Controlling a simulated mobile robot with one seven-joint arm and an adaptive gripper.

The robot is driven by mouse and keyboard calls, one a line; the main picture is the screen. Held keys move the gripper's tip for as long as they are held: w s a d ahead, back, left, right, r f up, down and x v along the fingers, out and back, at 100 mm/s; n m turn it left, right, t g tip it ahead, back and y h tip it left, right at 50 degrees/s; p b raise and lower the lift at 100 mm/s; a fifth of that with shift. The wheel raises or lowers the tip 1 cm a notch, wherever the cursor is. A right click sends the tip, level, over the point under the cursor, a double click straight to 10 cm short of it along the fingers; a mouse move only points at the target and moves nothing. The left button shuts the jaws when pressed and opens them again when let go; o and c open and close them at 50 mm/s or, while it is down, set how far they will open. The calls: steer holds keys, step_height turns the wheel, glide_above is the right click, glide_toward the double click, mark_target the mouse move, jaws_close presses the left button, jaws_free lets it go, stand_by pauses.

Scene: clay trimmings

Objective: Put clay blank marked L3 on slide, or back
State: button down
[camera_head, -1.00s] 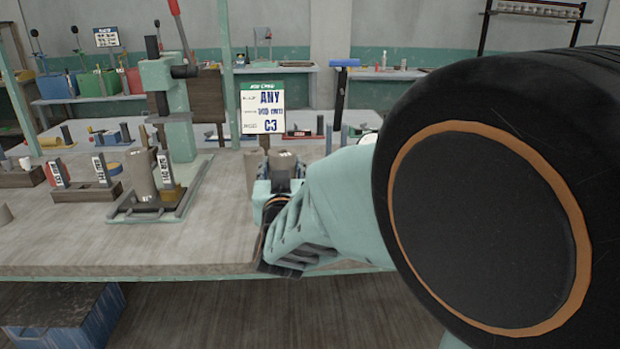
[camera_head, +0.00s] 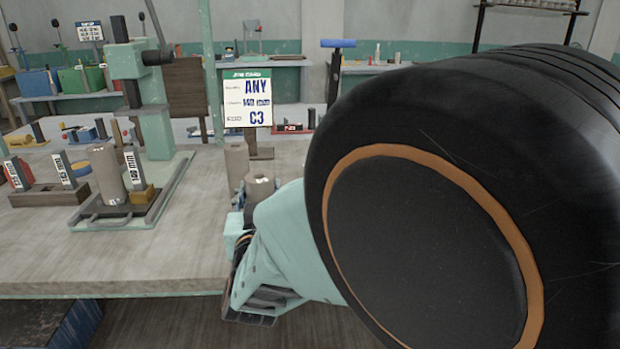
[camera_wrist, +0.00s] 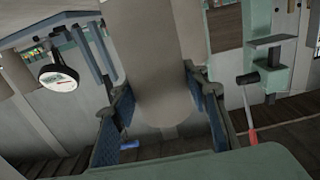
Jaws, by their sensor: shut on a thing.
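A plain grey-brown clay cylinder (camera_head: 260,187) is in my gripper (camera_head: 248,207), at the right part of the bench. In the wrist view this cylinder (camera_wrist: 160,50) fills the space between the blue finger pads, and my gripper (camera_wrist: 163,112) is shut on it. A mark on its top is too small to read. A second clay cylinder (camera_head: 236,165) stands just behind and left of it. A third cylinder (camera_head: 107,178) stands upright on the slide (camera_head: 140,212) at the base of the green press (camera_head: 150,120). I cannot make out L3 on any of them.
A card (camera_head: 247,98) reading "ANY" and "C3" stands behind the cylinders. Gauge blocks (camera_head: 65,170) in wooden holders (camera_head: 48,196) are left of the slide. Bench top (camera_head: 150,258) is clear in front.

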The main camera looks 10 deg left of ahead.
steer(key=shift+f, duration=0.15)
steer(key=shift+f, duration=0.15)
steer(key=c, duration=1.1)
jaws_free()
steer(key=shift+c, duration=0.2)
